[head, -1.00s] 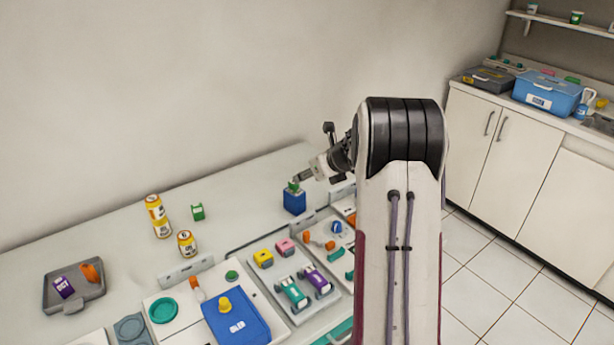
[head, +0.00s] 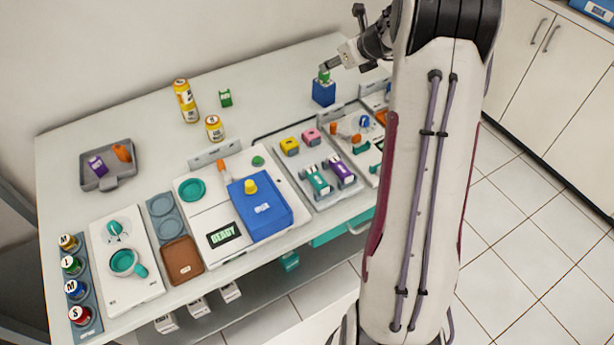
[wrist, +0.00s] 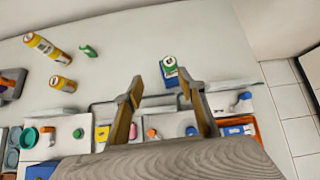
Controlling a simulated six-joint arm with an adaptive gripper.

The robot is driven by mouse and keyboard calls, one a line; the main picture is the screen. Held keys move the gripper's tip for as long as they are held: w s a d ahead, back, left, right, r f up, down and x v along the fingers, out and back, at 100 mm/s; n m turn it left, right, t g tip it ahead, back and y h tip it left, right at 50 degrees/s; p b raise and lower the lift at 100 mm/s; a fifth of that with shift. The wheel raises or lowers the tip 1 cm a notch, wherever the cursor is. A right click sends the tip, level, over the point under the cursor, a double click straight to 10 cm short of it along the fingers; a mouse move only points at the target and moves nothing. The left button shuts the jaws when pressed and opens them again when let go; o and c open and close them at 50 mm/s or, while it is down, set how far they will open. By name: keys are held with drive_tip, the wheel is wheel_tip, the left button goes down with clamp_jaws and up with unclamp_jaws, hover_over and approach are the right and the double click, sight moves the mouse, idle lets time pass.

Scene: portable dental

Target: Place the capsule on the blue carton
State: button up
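The blue carton (head: 323,95) stands upright on the back right of the worktop. A small green piece with a pale round top, apparently the capsule (head: 324,76), sits on top of it. In the wrist view the capsule (wrist: 170,65) shows over the blue carton (wrist: 169,81), just beyond my fingertips. My gripper (wrist: 158,81) is open, its two fingers spread apart with nothing between them. In the head view my gripper (head: 330,66) is close beside the capsule; whether a finger touches it cannot be told.
A grey tray (head: 108,181) lies far left. Panels with a blue pad (head: 272,219) and purple and teal pieces fill the front. The worktop between the green box and the carton is clear.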

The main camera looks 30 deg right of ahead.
drive_tip(key=s+a+r+n+g+y, duration=0.1)
drive_tip(key=s+a+r+n, duration=0.3)
drive_tip(key=a+n, duration=0.3)
drive_tip(key=s+a+r+n+y, duration=0.1)
drive_tip(key=s+a+r+n, duration=0.35)
drive_tip(key=a, duration=0.55)
drive_tip(key=s+a+r+n+g, duration=0.1)
drive_tip(key=s+a+r+n, duration=0.4)
drive_tip(key=a, duration=0.3)
drive_tip(key=s+a+f+n+g+h, duration=0.1)
drive_tip(key=s+a+n, duration=0.3)
drive_tip(key=s+n, duration=0.5)
drive_tip(key=s+a+f+n, duration=0.2)
drive_tip(key=s+n, duration=0.7)
drive_tip(key=s, duration=0.7)
drive_tip(key=shift+s+a+n+g+h, duration=0.35)
drive_tip(key=shift+s+a+g+h, duration=0.05)
drive_tip(key=shift+a, duration=0.45)
